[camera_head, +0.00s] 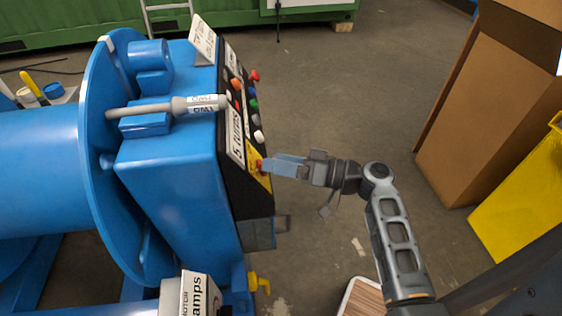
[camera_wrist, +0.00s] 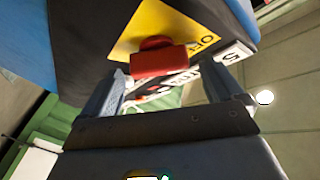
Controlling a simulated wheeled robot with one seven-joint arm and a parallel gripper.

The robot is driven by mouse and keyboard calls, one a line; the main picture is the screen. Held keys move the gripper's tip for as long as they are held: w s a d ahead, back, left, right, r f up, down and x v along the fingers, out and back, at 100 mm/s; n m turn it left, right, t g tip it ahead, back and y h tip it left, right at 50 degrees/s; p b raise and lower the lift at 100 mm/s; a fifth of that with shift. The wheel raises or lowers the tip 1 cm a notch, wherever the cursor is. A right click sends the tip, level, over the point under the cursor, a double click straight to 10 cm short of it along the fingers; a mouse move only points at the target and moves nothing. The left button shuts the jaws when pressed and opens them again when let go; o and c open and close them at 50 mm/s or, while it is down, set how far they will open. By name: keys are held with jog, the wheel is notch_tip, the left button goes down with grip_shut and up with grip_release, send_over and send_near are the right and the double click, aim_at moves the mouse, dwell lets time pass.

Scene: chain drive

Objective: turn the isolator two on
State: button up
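A red switch handle (camera_head: 260,165) sits on a yellow plate (camera_head: 256,153) low on the black control panel of the blue machine. In the wrist view the red handle (camera_wrist: 158,63) is close, in front of the yellow plate (camera_wrist: 150,27), which bears part of the word "OFF". No isolator number is readable. My gripper (camera_head: 269,166) reaches the panel from the right, its fingertips at the handle. In the wrist view my gripper (camera_wrist: 167,72) is open, one finger on each side of the handle, with gaps visible. Contact with the handle cannot be told.
Several coloured buttons (camera_head: 253,104) and a white label strip (camera_head: 235,137) lie above the switch on the panel. A yellow handle (camera_head: 259,283) sticks out below. A cardboard box (camera_head: 490,110) and a yellow bin (camera_head: 525,210) stand at right. Open floor (camera_head: 340,90) lies between.

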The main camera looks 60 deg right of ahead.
jog(key=c, duration=1)
jog(key=shift+r+m+h+p, duration=0.2)
jog(key=shift+m+h+p, duration=0.1)
jog(key=shift+m+p, duration=0.3)
jog(key=shift+w+a+r+m+g+h+p, duration=0.15)
jog(key=shift+m+g+h+p, duration=0.45)
jog(key=shift+m+g+p, duration=1.7)
jog(key=shift+d+r+m+g+h+p, duration=0.1)
jog(key=shift+m+g+h+p, duration=0.55)
jog(key=shift+m+p, duration=3.25)
jog(key=shift+w+a+r+m+g+h+p, duration=0.15)
jog(key=shift+m+g+h+p, duration=0.4)
jog(key=shift+m+g+p, duration=2.5)
jog(key=n+t+p, duration=0.2)
jog(key=t, duration=0.1)
jog(key=shift+s+p, duration=0.1)
jog(key=shift+p, duration=0.25)
